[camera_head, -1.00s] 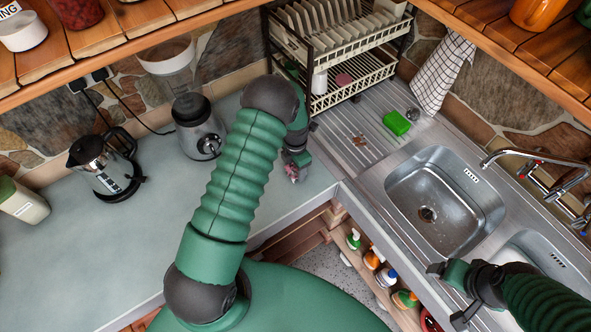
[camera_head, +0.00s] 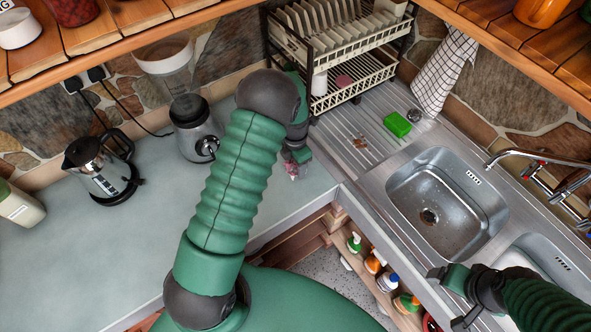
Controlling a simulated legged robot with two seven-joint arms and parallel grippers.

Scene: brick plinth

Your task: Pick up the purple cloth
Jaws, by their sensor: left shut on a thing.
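My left gripper (camera_head: 297,158) is at the right end of the grey worktop, partly hidden behind my own green arm. It is shut on a small pinkish-purple cloth (camera_head: 292,170). Only a small crumpled bit of the cloth shows, hanging just below the fingers. I cannot tell for sure whether it still touches the worktop. My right gripper (camera_head: 450,298) is at the lower right, in front of the sink edge, with its fingers apart and nothing between them.
A dish rack (camera_head: 335,92) with plates stands behind the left gripper. A green sponge (camera_head: 397,124) lies on the drainer near the steel sink (camera_head: 447,200). A blender (camera_head: 195,130) and kettle (camera_head: 103,170) stand to the left. The worktop (camera_head: 120,235) between is clear.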

